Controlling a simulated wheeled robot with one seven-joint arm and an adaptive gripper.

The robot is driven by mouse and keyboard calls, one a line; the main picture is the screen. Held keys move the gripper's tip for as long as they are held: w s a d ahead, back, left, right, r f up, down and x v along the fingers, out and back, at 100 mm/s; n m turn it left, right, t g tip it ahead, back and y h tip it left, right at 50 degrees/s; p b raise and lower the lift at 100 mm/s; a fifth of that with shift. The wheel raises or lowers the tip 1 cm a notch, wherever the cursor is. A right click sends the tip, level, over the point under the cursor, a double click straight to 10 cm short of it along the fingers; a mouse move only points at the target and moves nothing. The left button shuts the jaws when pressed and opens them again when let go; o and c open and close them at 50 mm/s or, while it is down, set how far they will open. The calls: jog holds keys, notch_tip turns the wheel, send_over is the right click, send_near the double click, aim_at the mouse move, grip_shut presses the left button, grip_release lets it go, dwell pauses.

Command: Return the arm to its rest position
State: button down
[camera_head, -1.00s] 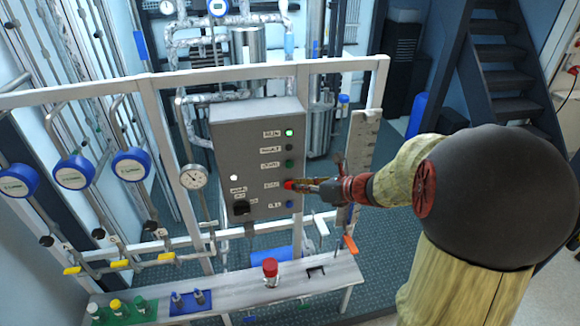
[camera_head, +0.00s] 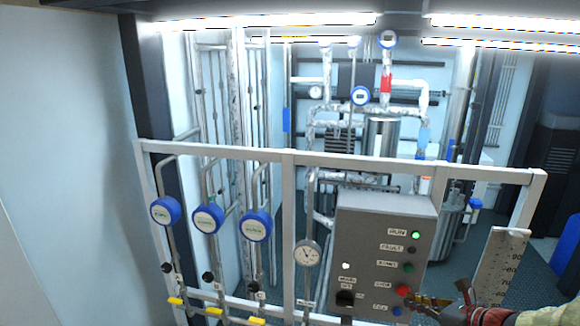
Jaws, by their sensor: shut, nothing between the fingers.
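My gripper (camera_head: 418,301) is at the lower right, in front of the lower right part of the grey control box (camera_head: 362,235). It is shut and empty. Its tip appears just right of and below the red button (camera_head: 403,290), near the blue button (camera_head: 397,311). I cannot tell whether it touches the box. Part of my arm (camera_head: 490,315) shows at the bottom right edge; the rest is out of view.
A white frame (camera_head: 400,165) carries the box, a round dial gauge (camera_head: 307,253) and several blue gauges (camera_head: 208,218). A grey ruler-like plate (camera_head: 500,262) stands close to my arm. Pipes and a metal vessel (camera_head: 381,140) are behind. The green lamp (camera_head: 415,235) is lit.

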jog(key=s+a+f+n+g+h+b, duration=0.1)
jog(key=s+a+f+n+b, duration=0.4)
jog(key=n, duration=0.5)
jog(key=s+a+f+n+g+h+b, duration=0.2)
jog(key=s+a+f+n+b, duration=0.3)
jog(key=s+n+b, duration=0.5)
jog(key=s+a+f+n+g+h+b, duration=0.1)
jog(key=s+a+f+n+g+b, duration=0.1)
jog(key=s+a+f+n+b, duration=0.3)
jog(key=s+n+b, duration=0.3)
jog(key=s+n, duration=0.1)
jog(key=n, duration=0.2)
jog(key=shift+s+a+f+h, duration=0.15)
jog(key=shift+a+f+h, duration=0.15)
jog(key=shift+a+h, duration=0.1)
jog(key=c, duration=2.5)
grip_release()
jog(key=shift+c, duration=0.2)
